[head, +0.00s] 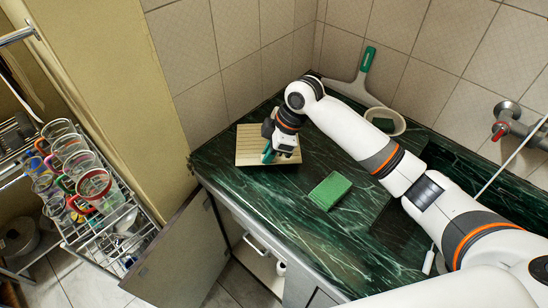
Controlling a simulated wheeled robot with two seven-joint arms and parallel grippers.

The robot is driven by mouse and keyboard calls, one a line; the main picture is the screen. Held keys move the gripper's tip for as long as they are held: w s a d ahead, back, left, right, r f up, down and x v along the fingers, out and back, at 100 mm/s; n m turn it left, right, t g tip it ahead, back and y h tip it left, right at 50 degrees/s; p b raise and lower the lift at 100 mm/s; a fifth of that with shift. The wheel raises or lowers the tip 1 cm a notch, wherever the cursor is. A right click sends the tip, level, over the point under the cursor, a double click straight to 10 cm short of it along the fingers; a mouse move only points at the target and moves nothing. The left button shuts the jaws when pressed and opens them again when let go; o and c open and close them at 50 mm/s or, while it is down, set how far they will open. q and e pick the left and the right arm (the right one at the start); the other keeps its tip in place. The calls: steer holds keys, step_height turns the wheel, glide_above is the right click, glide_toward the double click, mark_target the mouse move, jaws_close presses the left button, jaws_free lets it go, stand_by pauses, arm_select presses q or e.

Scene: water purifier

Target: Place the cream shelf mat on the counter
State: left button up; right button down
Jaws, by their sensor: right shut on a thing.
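The cream shelf mat (248,137) is a slatted, pale square at the left end of the dark green counter (323,247). It looks flat, lying on or just above the counter top; I cannot tell if its whole underside touches. My right gripper (274,158) points down at the right part of the mat and is shut on it. The gripper covers that part of the mat, and the fingertips are hard to see. A small green piece shows at the fingers; I cannot tell what it is. My left gripper is not in view.
A green sponge (330,190) lies on the counter right of the mat. A pale bowl (384,122) and a green-handled tool (367,60) are at the back. A tap (507,120) is on the right. A cabinet door (180,258) hangs open below. A rack holds several cups (94,184) at left.

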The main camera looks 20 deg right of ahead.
steer(key=shift+w+f, duration=0.2)
steer(key=shift+f, duration=1.9)
steer(key=shift+a+f, duration=0.1)
steer(key=c, duration=1.4)
jaws_free()
steer(key=v, duration=1.2)
